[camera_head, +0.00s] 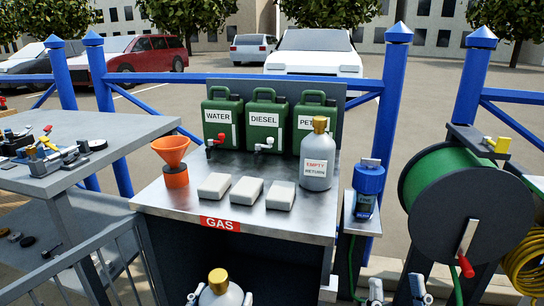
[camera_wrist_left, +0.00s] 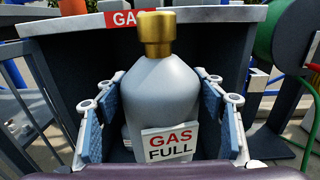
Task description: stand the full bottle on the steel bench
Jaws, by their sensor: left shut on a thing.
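The full bottle (camera_wrist_left: 160,95) is a grey gas bottle with a brass cap and a "GAS FULL" label. It stands upright between the blue pads of my left gripper (camera_wrist_left: 165,120), which is shut on it. In the head view the bottle (camera_head: 220,294) and my left gripper (camera_head: 221,298) show at the bottom edge, below the front of the steel bench (camera_head: 255,229). The bottle's base is hidden. My right gripper (camera_head: 396,290) is at the bottom right, with a gap between its fingers and nothing seen in it.
On the bench stand an "EMPTY RETURN" bottle (camera_head: 316,170), three pale blocks (camera_head: 247,190), an orange funnel (camera_head: 174,160) and green cans (camera_head: 267,120). A red "GAS" label (camera_head: 220,224) marks the front edge. Bare steel lies before the blocks. A hose reel (camera_head: 470,205) stands right.

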